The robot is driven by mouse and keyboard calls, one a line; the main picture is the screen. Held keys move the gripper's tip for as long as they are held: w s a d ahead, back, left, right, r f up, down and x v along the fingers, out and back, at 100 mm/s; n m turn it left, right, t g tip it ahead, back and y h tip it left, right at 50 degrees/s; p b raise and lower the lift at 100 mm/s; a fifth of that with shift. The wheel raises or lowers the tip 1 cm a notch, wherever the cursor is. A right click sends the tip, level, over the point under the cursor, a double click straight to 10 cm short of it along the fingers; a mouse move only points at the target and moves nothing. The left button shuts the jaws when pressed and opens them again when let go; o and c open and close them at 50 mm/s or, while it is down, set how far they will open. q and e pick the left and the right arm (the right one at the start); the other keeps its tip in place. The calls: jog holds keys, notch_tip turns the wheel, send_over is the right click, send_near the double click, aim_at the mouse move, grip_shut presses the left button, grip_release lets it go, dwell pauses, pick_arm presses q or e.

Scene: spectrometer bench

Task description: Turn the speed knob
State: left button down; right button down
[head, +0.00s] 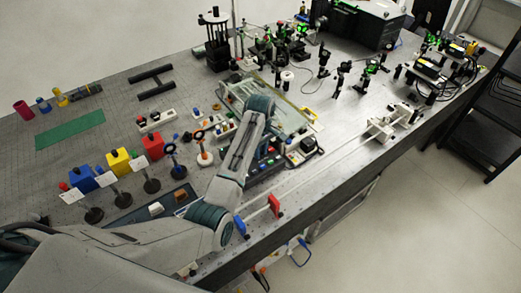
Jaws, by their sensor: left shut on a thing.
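My left arm reaches in from the lower left across the bench. Its wrist end (261,104) is over the glass-topped instrument near the middle of the bench. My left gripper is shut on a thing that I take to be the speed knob. The fingertips and the knob are hidden by my own wrist, so I cannot see the knob's angle. My right gripper is not in view.
Yellow (118,161), blue (83,179) and red (153,146) blocks stand left of my arm, near several posts on round bases. A green mat (70,130) lies farther left. Optics mounts crowd the back. A white rail piece (385,128) sits near the right front edge.

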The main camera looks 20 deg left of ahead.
pick_arm(q)
jog(key=shift+m, duration=1.9)
jog(key=m, duration=0.2)
jog(key=shift+m, duration=0.4)
jog(key=m, duration=0.8)
jog(key=shift+m, duration=0.4)
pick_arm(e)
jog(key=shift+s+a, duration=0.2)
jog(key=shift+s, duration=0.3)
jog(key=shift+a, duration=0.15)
